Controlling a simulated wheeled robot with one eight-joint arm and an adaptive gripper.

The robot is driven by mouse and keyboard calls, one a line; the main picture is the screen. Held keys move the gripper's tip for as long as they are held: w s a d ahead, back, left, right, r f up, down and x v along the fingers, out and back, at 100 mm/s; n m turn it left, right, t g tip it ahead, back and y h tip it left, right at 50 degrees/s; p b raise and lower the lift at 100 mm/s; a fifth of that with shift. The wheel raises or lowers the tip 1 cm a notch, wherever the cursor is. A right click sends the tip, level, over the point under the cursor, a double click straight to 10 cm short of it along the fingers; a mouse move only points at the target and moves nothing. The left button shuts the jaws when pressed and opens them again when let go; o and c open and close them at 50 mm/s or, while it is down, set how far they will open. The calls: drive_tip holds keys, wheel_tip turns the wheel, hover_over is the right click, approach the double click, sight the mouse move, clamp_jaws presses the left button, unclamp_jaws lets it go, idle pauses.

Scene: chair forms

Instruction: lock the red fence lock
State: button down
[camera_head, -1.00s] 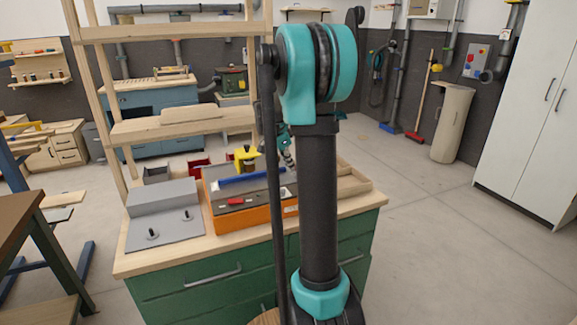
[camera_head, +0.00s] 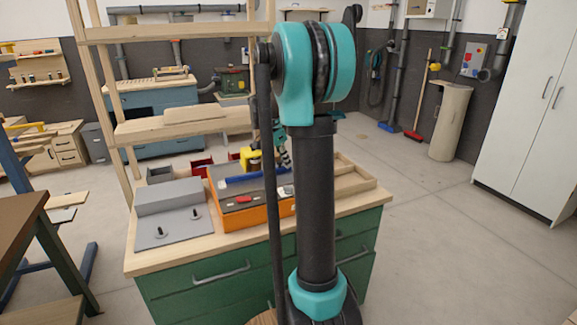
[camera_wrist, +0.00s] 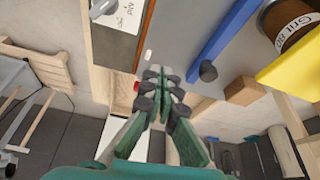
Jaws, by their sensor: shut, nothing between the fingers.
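The red fence lock (camera_head: 243,199) is a small red piece on the dark front strip of an orange machine box (camera_head: 250,217) on the bench. In the wrist view a bit of red (camera_wrist: 136,86) shows just left of my fingertips, mostly hidden; it may be the lock. A blue fence bar (camera_head: 243,180) lies across the box top; the wrist view also shows the blue bar (camera_wrist: 224,42). My gripper (camera_wrist: 162,76) is shut and empty, over the box edge. In the head view my gripper is partly hidden behind my arm, so contact cannot be told.
A yellow piece (camera_wrist: 292,62) and a can stand beyond the blue bar. A black knob (camera_wrist: 208,71) and wood block (camera_wrist: 243,91) sit near it. A grey stepped block (camera_head: 168,212) is left of the box. A wooden tray (camera_head: 352,182) is at right.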

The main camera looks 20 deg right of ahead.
drive_tip(key=v, duration=0.8)
drive_tip(key=shift+w+a, duration=0.2)
drive_tip(key=shift+a, duration=0.1)
drive_tip(key=shift+r, duration=0.1)
drive_tip(key=s+a+f+n+t+y, duration=0.1)
drive_tip(key=s+a+f+n, duration=0.3)
drive_tip(key=s+f, duration=0.3)
drive_tip(key=s+a+f+n+t+y, duration=0.1)
drive_tip(key=s+a+f+n, duration=0.3)
drive_tip(key=s+f+n, duration=0.3)
drive_tip(key=s+a+f+n+t+y, duration=0.1)
drive_tip(key=s+a+f+n, duration=0.3)
drive_tip(key=s, duration=1.1)
wheel_tip(320, 180, down, 4)
drive_tip(key=shift+a+r+n+t+y, duration=0.2)
drive_tip(key=shift+n+t+y, duration=0.1)
drive_tip(key=shift+n+y, duration=0.35)
